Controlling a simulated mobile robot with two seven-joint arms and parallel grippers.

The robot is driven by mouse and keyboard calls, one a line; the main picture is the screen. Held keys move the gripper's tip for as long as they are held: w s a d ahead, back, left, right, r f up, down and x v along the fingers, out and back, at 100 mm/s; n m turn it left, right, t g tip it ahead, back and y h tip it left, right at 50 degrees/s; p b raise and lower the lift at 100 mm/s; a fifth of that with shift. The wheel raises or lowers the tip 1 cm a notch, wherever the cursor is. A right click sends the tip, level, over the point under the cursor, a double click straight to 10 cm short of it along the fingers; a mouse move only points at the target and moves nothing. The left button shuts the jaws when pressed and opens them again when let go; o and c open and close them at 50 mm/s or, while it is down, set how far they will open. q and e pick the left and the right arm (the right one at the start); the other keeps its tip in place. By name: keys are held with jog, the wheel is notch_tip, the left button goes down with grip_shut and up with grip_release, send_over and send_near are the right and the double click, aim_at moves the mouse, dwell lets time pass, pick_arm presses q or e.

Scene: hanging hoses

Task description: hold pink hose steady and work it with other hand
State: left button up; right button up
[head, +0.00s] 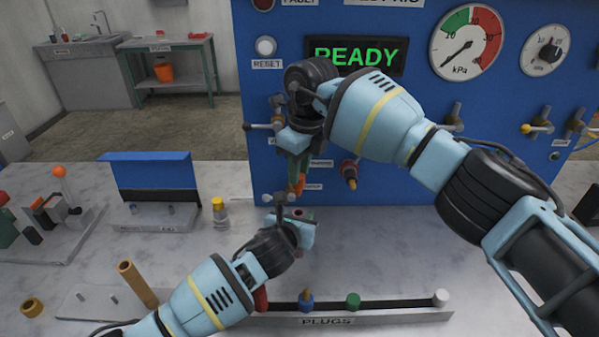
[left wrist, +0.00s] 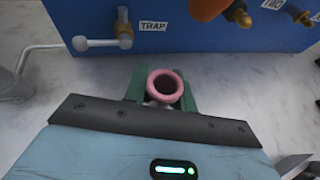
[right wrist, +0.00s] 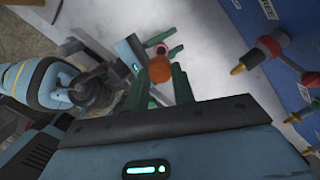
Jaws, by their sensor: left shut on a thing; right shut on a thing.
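The pink hose (left wrist: 166,99) shows in the left wrist view as an open round end facing up, between the two green fingers of my left gripper. In the head view my left gripper (head: 299,227) is low in front of the blue panel, shut on the hose. My right gripper (head: 297,155) is above it, pointing down and shut on an orange piece (head: 299,184). In the right wrist view this orange piece (right wrist: 160,69) sits between the green fingers, close to the hose end. A gap shows between them in the head view. Most of the hose's length is hidden.
The blue panel (head: 262,165) stands close behind, with handles and a red fitting (head: 349,171) sticking out. A rack of plugs (head: 390,314) lies in front. A yellow-capped bottle (head: 220,214) and a blue board (head: 150,172) stand to the left. Bare table lies to the right.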

jog(key=shift+r, duration=0.5)
pick_arm(q)
jog(key=o, duration=1.1)
jog(key=shift+v, duration=6)
jog(key=shift+f, duration=0.1)
pick_arm(e)
jog(key=shift+f, duration=0.1)
